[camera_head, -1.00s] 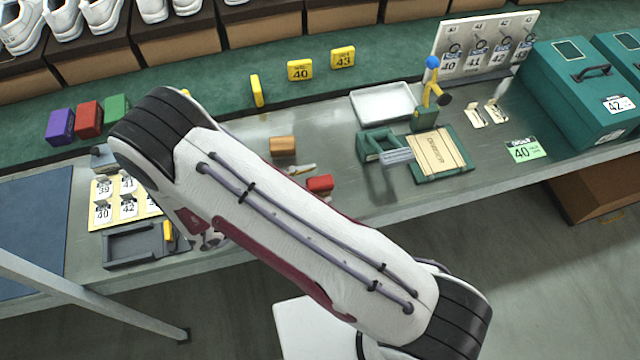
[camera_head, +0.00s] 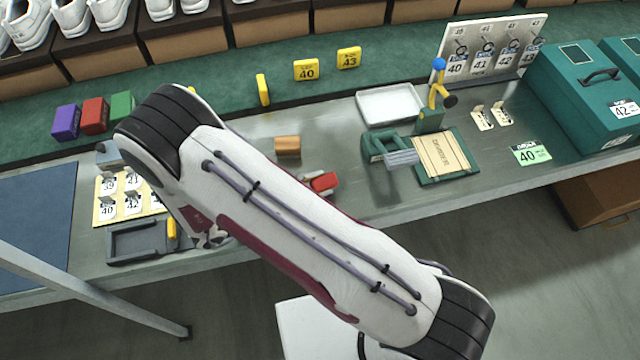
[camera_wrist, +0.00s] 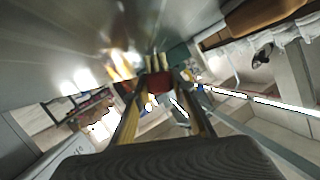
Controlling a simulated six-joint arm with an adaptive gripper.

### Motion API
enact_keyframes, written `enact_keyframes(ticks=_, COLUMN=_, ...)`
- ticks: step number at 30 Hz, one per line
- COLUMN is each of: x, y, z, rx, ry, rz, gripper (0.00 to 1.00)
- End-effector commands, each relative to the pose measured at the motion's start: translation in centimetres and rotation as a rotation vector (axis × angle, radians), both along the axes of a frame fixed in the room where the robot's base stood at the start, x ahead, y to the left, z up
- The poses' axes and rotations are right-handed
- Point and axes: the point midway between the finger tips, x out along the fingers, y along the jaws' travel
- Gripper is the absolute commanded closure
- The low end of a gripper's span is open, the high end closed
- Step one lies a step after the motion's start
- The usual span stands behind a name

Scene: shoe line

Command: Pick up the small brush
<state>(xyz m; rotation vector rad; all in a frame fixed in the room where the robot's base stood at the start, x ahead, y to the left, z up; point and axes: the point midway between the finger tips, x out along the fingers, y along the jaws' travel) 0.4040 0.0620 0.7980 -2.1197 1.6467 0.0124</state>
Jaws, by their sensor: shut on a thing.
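The small brush shows a red back (camera_head: 326,182) in the head view, beside the right edge of my forearm. In the wrist view the red brush (camera_wrist: 157,84) sits between my two fingertips, with pale bristle tufts beyond it. My gripper (camera_wrist: 160,90) is shut on it. In the head view most of my gripper is hidden behind my arm; only pale finger parts show around the red back. I cannot tell clearly how high the brush is above the table.
A wooden block (camera_head: 287,146) lies just behind the brush. To the right stand a green frame-like holder (camera_head: 388,148), a white tray (camera_head: 390,104) and a green-edged board (camera_head: 444,156). A dark grey tray (camera_head: 135,243) is at the left. Bare metal table lies between brush and holder.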

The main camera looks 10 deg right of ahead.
Motion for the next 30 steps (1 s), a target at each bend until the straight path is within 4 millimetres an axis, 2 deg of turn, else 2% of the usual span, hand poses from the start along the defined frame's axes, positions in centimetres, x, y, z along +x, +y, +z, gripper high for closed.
enact_keyframes(ticks=11, x=0.0, y=0.0, z=1.5, rx=0.001, ry=-0.001, rz=0.0, gripper=0.97)
enact_keyframes(ticks=30, x=0.0, y=0.0, z=8.4, rx=0.001, ry=-0.002, rz=-0.001, gripper=0.97)
